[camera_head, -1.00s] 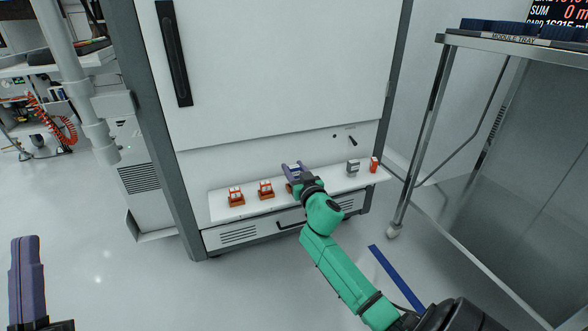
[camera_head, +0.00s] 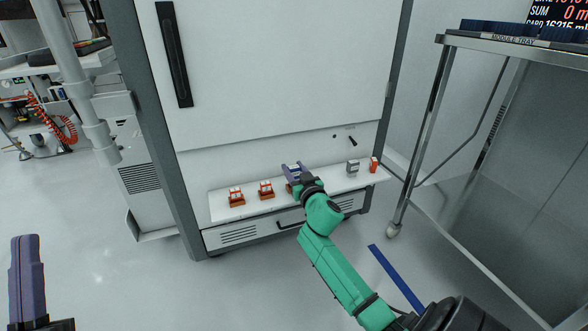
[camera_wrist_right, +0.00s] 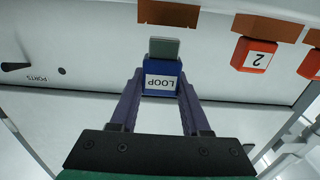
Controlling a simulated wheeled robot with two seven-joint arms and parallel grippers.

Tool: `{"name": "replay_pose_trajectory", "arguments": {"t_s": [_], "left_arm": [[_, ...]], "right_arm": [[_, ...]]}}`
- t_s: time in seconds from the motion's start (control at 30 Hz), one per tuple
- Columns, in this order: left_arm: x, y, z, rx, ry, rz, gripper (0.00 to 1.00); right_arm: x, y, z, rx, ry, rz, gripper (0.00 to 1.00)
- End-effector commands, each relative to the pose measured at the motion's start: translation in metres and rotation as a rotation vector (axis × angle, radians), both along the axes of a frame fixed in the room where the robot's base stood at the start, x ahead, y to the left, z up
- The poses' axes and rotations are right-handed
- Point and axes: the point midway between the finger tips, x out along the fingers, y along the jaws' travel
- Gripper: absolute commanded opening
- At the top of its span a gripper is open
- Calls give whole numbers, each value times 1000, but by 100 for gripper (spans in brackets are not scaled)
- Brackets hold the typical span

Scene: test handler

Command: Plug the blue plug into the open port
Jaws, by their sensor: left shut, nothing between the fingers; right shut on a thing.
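The blue plug (camera_wrist_right: 162,80), labelled LOOP with a grey tip, is held between the fingers of my right gripper (camera_wrist_right: 160,100) in the right wrist view. Its grey tip points at an orange-brown port block (camera_wrist_right: 168,13) with no plug visible in it; a small gap shows between them in the picture. In the head view my right gripper (camera_head: 294,172) is over the white ledge, largely hiding the plug and that port. My left gripper (camera_head: 27,275) is shut and empty at the lower left, far from the ledge.
Orange plugs (camera_head: 236,196) (camera_head: 266,188) sit in blocks left of my right gripper. A grey piece (camera_head: 352,168) and an orange piece (camera_head: 374,164) stand to its right on the ledge (camera_head: 222,212). A metal cart (camera_head: 440,90) stands at right.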

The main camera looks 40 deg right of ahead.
Motion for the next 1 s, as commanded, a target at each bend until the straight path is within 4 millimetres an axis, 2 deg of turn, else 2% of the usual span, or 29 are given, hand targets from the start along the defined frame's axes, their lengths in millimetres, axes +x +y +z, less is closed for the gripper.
{"name": "replay_pose_trajectory", "arguments": {"t_s": [1.0], "left_arm": [[0,0,-18,0,2,0,0]], "right_arm": [[0,0,-21,0,-1,0,0]]}}
